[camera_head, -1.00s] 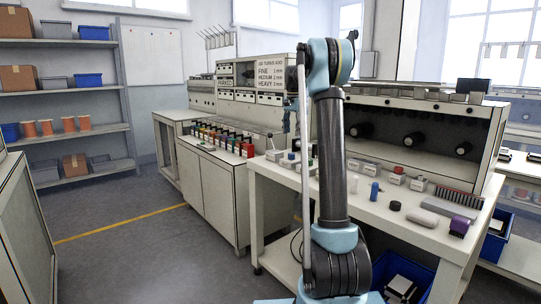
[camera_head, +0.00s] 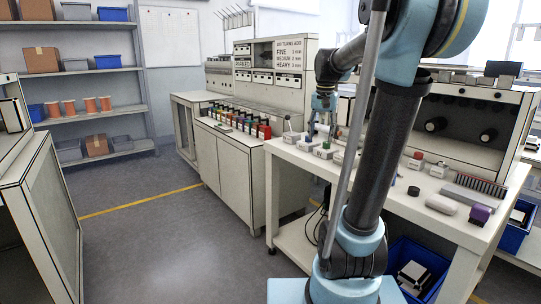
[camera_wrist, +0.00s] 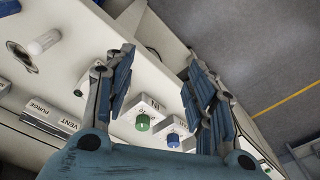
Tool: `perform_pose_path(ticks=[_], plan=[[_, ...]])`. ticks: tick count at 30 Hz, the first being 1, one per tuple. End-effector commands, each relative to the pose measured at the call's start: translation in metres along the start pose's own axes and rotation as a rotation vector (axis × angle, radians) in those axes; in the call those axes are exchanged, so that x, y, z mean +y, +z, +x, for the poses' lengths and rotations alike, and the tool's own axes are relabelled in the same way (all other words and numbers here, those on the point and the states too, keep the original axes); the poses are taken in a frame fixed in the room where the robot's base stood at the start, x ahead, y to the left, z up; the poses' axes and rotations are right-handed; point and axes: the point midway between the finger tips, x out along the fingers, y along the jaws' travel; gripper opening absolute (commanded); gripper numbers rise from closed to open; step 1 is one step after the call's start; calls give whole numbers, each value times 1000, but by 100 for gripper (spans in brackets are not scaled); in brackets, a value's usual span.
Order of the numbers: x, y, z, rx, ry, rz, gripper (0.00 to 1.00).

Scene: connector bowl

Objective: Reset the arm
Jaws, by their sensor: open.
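My gripper (camera_head: 322,110) is above the left end of the white workbench (camera_head: 385,180) in the head view, pointing down. In the wrist view my gripper (camera_wrist: 162,68) has its two blue-padded fingers spread, with nothing between them. Small white valve blocks lie beyond the fingers: one has a green knob (camera_wrist: 142,122) and one a blue knob (camera_wrist: 173,140). I cannot tell how far the fingers are from them. My arm crosses in front of the bench in the head view and hides part of it.
A cabinet (camera_head: 228,180) with a row of coloured items stands left of the bench. A black cap (camera_head: 413,191), a grey rounded block (camera_head: 441,204) and a purple block (camera_head: 480,214) lie on the bench. Blue bins (camera_head: 418,262) sit below. The floor at left is open.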

Motion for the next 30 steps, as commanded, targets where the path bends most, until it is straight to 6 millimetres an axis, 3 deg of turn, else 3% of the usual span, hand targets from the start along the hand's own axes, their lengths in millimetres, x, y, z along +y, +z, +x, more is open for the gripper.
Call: perform_pose_path(ticks=[3, 11, 18, 24, 30], plan=[[14, 36, 13, 11, -4, -46, 50], [42, 107, 49, 34, -10, -146, 50], [66, 169, 93, 57, -15, -239, 50], [84, 216, 137, 76, -17, -315, 50], [97, 248, 173, 90, -17, -373, 50]])
